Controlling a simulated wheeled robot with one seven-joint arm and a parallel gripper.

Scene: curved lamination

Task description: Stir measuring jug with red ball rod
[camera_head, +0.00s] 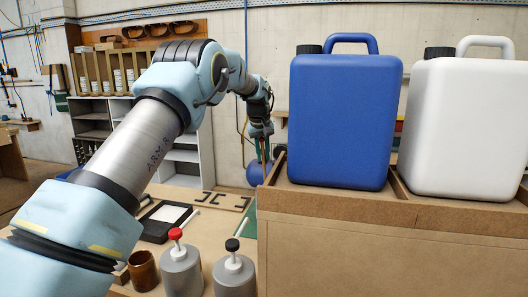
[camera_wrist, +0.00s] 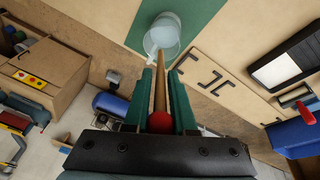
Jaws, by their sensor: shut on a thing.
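My gripper (camera_wrist: 161,82) has green fingers and is shut on a wooden rod (camera_wrist: 161,88) with a red ball (camera_wrist: 160,122) at its near end. In the wrist view the rod points away from me toward a clear, pale measuring jug (camera_wrist: 155,38) on a green mat (camera_wrist: 197,22). The rod's far end overlaps the jug; I cannot tell whether it is inside or just above it. In the head view my gripper (camera_head: 262,137) is far back beside the brown crate, fingers down. The jug cannot be made out there.
A blue canister (camera_head: 342,125) and a white canister (camera_head: 462,130) stand on a brown box (camera_head: 390,245) right of my arm. A red-topped bottle (camera_head: 180,272), a black-topped bottle (camera_head: 234,275) and a brown jar (camera_head: 143,270) stand in front. Flat black brackets (camera_wrist: 208,77) lie on the bench.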

